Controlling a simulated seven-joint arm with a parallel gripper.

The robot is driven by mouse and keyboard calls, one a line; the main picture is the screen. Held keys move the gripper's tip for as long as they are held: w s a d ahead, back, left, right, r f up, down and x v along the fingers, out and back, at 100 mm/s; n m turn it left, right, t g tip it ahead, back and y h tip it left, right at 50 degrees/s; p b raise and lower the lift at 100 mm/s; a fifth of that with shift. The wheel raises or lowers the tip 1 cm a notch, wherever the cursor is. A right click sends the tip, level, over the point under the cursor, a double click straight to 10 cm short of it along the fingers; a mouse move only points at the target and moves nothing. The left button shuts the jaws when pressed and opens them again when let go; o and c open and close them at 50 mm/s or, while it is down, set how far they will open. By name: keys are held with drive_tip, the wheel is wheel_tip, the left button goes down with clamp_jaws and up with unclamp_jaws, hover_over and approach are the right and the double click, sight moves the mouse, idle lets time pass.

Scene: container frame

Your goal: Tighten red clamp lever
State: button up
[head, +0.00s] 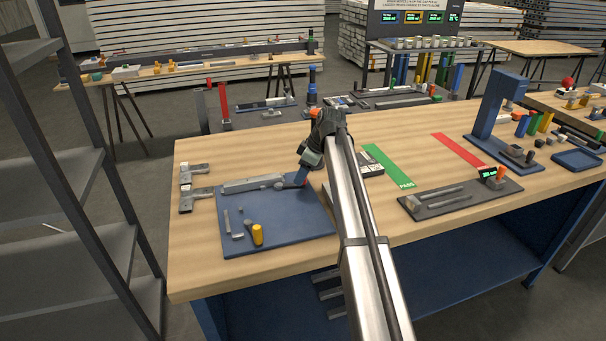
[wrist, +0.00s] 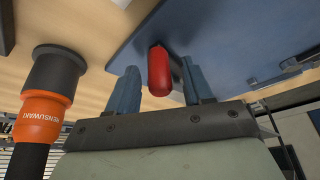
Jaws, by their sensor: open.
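The red clamp lever (wrist: 158,72) shows in the wrist view between the two blue fingers of my gripper (wrist: 160,68). The fingers stand apart, one on each side of the red grip, and I see a gap on both sides. In the head view my gripper (head: 300,177) is low over the back right part of the blue plate (head: 285,232), at the right end of a grey bar-like fixture (head: 252,184). The arm and gripper hide most of the lever there.
A yellow-handled part (head: 257,235) and small grey pieces sit on the plate's front left. Two metal clamps (head: 194,186) lie at the bench's left edge. A green PASS strip (head: 388,166) and a dark fixture board (head: 460,197) are to the right.

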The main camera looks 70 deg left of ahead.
drive_tip(key=shift+a+f, duration=0.1)
drive_tip(key=shift+f, duration=0.15)
drive_tip(key=shift+c, duration=0.2)
clamp_jaws()
idle(0.4)
